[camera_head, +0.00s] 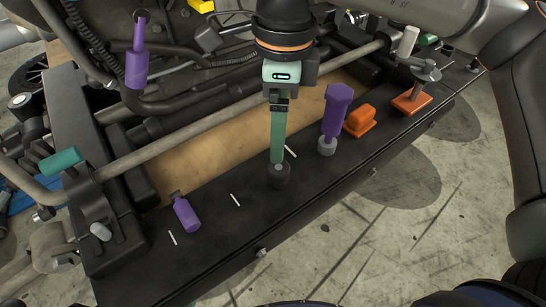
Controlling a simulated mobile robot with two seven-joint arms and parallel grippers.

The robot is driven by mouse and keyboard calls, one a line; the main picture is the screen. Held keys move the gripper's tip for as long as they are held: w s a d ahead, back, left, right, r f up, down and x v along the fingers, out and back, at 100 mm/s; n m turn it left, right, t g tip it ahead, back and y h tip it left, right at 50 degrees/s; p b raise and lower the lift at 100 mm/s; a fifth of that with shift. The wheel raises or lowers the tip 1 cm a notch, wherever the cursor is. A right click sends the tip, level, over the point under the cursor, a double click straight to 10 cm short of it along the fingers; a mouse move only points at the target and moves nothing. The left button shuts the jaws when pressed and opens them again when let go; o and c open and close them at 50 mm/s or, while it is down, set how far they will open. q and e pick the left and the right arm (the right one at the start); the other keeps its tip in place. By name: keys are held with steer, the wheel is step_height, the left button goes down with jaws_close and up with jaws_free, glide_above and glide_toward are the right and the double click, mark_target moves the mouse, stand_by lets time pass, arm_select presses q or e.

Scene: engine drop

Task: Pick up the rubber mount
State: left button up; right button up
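A small black round piece with a grey centre (280,180), which looks like the rubber mount, sits on the black beam near the middle of the head view. My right gripper (277,160) points straight down over it. Its green fingers appear edge-on as one narrow strip, with the tip at the top of the piece. One finger seems to hide the other, so I cannot tell whether they are open or shut on it. Contact is also unclear. I do not make out my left gripper.
A purple bolt-like part on a grey base (337,103), an orange block (360,120) and an orange plate with a grey post (412,102) stand right along the black beam (225,245). A purple piece (186,215) lies left. Pipes and hoses crowd behind; concrete floor is clear in front.

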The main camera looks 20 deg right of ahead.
mark_target(279, 168)
steer(key=f, duration=0.4)
steer(key=d+f, duration=0.1)
steer(key=f, duration=0.1)
steer(key=shift+w+f+p, duration=0.1)
steer(key=shift+w+p, duration=0.15)
steer(key=shift+p, duration=0.1)
steer(key=f, duration=0.3)
steer(key=f+p, duration=0.1)
steer(key=shift+s+a+f, duration=0.1)
steer(key=shift+a+f, duration=0.2)
steer(key=shift+f, duration=0.55)
jaws_close()
